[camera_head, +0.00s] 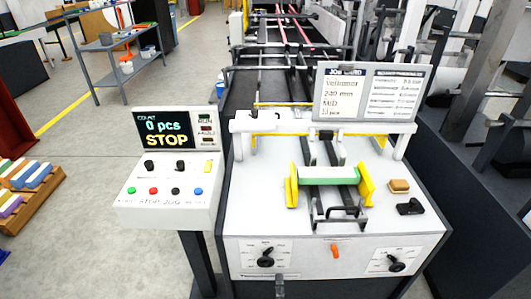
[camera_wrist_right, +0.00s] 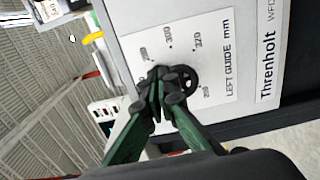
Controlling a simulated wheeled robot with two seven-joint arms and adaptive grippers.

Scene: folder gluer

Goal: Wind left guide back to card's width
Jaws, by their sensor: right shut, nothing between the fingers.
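The left guide dial (camera_head: 266,258) is a black knob on the left of the machine's front panel. In the right wrist view the black knob (camera_wrist_right: 183,80) sits on a white scale plate marked "LEFT GUIDE mm". My right gripper (camera_wrist_right: 158,92) has dark green fingers, shut and empty, with their tips in front of the knob's edge; I cannot tell whether they touch it. The left yellow guide (camera_head: 292,187) and right yellow guide (camera_head: 366,185) stand at either end of a green-and-white card (camera_head: 328,176). My left gripper is not in view.
A job card (camera_head: 340,94) reads 240 mm. A second dial (camera_head: 396,264) is on the panel's right, with an orange lever (camera_head: 335,250) between. The control box (camera_head: 170,190) shows 0 pcs, STOP. A sponge-like block (camera_head: 399,186) and a black item (camera_head: 410,207) lie on the deck.

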